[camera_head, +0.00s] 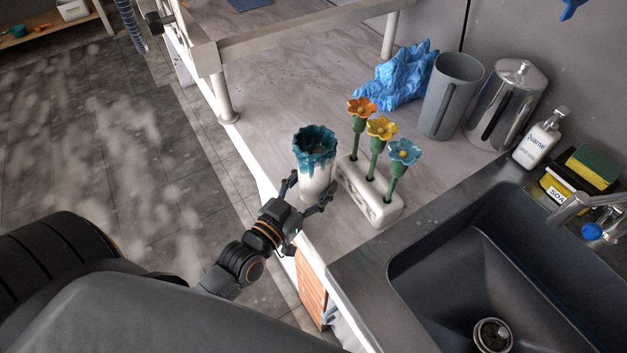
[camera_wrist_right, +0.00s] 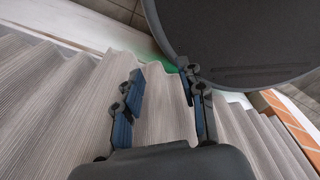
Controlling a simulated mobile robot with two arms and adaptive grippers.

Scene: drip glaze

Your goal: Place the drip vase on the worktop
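The drip vase (camera_head: 315,165) is white with a teal dripping glaze at its wavy rim. It is upright, at the front edge of the pale worktop (camera_head: 285,110) in the head view. My left gripper (camera_head: 311,190) has its fingers on both sides of the vase's lower body and appears shut on it. The vase's base is partly hidden by the gripper, so I cannot tell whether it touches the worktop. In the right wrist view my right gripper (camera_wrist_right: 160,105) is open and empty, in front of a pleated grey curtain (camera_wrist_right: 60,100).
A white holder (camera_head: 375,205) with three ceramic flowers stands close right of the vase. A dark sink (camera_head: 480,255) lies at the right. The worktop left of the vase is clear.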

